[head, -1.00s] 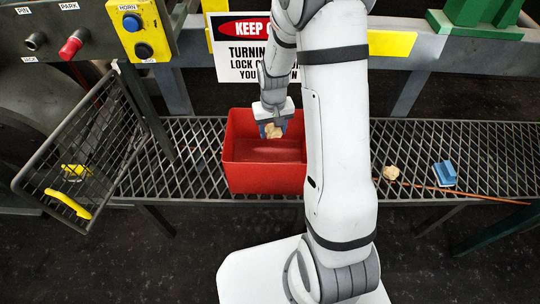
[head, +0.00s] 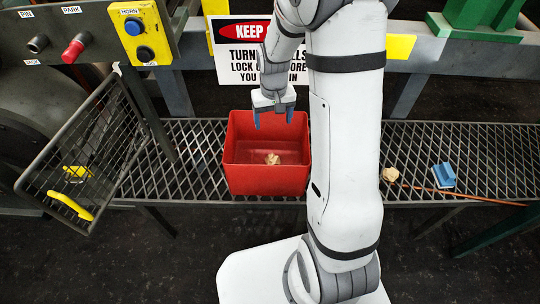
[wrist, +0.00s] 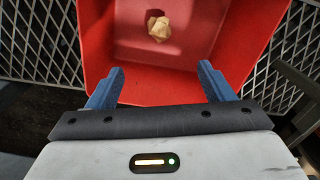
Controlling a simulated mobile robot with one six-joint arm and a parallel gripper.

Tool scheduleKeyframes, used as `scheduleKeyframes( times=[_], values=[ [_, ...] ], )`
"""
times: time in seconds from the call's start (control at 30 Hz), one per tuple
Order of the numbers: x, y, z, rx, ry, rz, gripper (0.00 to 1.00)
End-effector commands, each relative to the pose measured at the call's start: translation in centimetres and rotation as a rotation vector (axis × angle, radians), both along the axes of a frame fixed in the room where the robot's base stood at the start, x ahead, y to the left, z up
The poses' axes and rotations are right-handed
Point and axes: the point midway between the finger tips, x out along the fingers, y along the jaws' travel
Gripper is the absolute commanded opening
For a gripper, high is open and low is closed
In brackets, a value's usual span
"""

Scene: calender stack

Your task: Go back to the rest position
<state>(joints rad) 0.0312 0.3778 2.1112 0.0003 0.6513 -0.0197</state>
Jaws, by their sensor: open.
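My gripper (head: 273,118) is open and empty, its blue fingers pointing down above the back part of the red bin (head: 265,180). In the wrist view the two fingers (wrist: 161,85) are spread wide, with nothing between them. A crumpled tan lump (head: 273,159) lies on the floor of the bin, apart from the fingers. It also shows in the wrist view (wrist: 159,28).
The bin stands on a mesh shelf (head: 210,130). To the right lie another tan lump (head: 390,174), a blue block (head: 444,175) and a thin brown rod (head: 470,197). A wire guard (head: 85,150) and a control panel (head: 140,30) stand left. A warning sign (head: 235,62) hangs behind.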

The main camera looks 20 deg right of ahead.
Motion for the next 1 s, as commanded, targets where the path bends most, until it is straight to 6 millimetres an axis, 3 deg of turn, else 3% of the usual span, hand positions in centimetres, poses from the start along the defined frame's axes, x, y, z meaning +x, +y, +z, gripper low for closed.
scheduleKeyframes(
  times=[0.2,0.73,0.87,1.0],
  values=[
    [0.0,0.0,2.1,0.0,0.001,0.0,0.75],
    [-0.2,0.0,2.8,0.0,-0.004,0.0,0.75],
    [-1.5,0.2,6.0,-0.001,-0.027,0.002,0.75],
    [-4.6,0.4,11.6,-0.002,-0.069,0.004,0.75]
  ],
)
